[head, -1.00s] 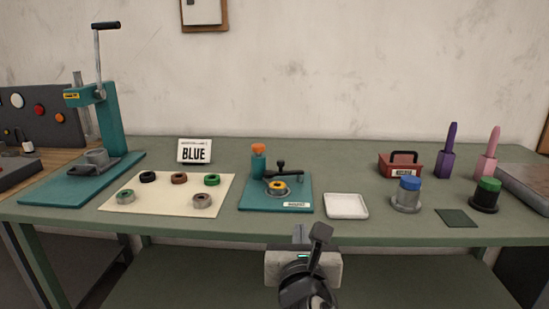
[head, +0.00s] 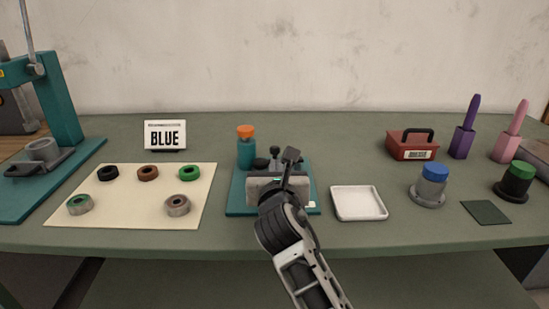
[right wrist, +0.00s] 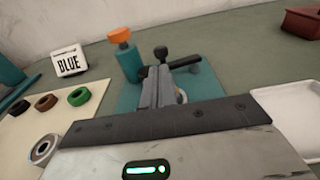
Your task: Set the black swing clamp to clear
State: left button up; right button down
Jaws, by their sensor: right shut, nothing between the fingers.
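The black swing clamp (right wrist: 184,62) sits on a teal base plate (head: 234,203). In the right wrist view its dark bar and upright knob show just beyond my fingertips; in the head view a black knob (head: 261,163) shows left of my gripper. An orange-topped teal post (head: 246,152) stands at the plate's back left. My right gripper (right wrist: 158,72) is shut and empty over the plate, its fingertips close to the clamp bar; I cannot tell if they touch. In the head view my gripper body hides the fixture's middle and most of the clamp. My left gripper is out of view.
A cream mat (head: 131,214) with several rings lies left, with a BLUE sign (head: 165,135) behind. A white tray (head: 358,203) is right of the plate. Farther right are a red box (head: 411,145) and a blue-capped cylinder (head: 429,187). Bench behind the post is clear.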

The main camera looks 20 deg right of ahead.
aim_at(275, 151)
jog(key=shift+x, duration=2.8)
